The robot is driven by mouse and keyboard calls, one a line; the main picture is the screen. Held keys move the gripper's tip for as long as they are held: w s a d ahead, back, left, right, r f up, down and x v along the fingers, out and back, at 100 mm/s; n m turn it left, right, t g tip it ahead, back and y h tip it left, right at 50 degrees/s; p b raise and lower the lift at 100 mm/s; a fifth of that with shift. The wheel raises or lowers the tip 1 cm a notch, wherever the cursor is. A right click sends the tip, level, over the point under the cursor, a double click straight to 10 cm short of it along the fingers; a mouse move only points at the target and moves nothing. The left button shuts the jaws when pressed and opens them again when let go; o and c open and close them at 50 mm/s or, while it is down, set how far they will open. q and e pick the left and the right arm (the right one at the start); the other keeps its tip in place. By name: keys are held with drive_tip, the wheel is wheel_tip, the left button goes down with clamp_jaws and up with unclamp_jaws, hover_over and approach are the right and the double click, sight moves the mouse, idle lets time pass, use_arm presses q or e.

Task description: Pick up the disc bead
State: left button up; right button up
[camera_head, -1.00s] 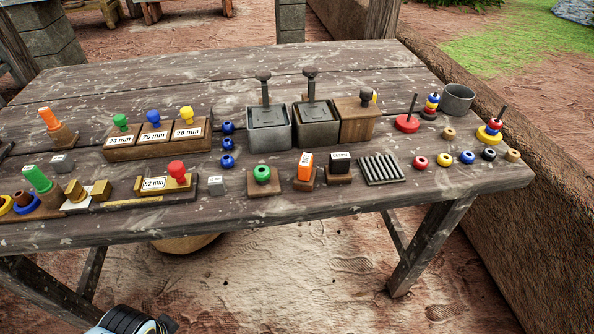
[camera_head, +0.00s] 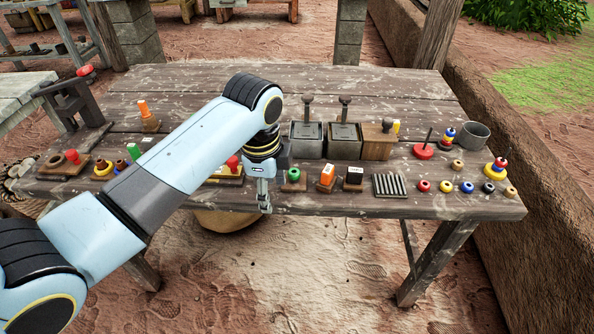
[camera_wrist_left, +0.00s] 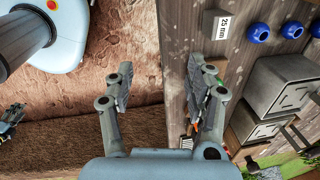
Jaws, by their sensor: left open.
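Several small coloured beads lie in a row at the table's right front in the head view: a red one (camera_head: 424,186), a yellow one (camera_head: 446,186), a blue one (camera_head: 467,187), a black one (camera_head: 488,187) and a tan one (camera_head: 511,191). I cannot tell which is the disc bead. My left gripper (camera_head: 265,204) hangs at the table's front edge, well left of these beads. In the left wrist view its fingers (camera_wrist_left: 160,80) are apart with nothing between them. A dark part at that view's left edge may be my right gripper (camera_wrist_left: 11,118); its jaws are unclear.
A peg on a red disc (camera_head: 424,151), a stack (camera_head: 496,168) and a grey cup (camera_head: 474,136) are near the beads.

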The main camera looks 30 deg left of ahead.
use_arm(q)
drive_tip(key=w+r+m+p, duration=0.2)
drive_tip(key=w+r+m, duration=0.5)
drive_tip(key=w+r, duration=0.25)
hover_over(294, 173)
drive_tip(key=shift+m+g+h, duration=0.3)
drive_tip(key=shift+g, duration=0.1)
wheel_tip(294, 173, down, 5)
drive_tip(key=shift+w+d+b, duration=0.1)
drive_tip(key=shift+w+b, duration=0.05)
drive_tip(key=shift+b, duration=0.3)
drive_tip(key=f, duration=0.5)
drive_tip(key=shift+s+f, duration=0.25)
drive_tip(key=c, duration=0.9)
drive_tip(key=shift+r, duration=0.15)
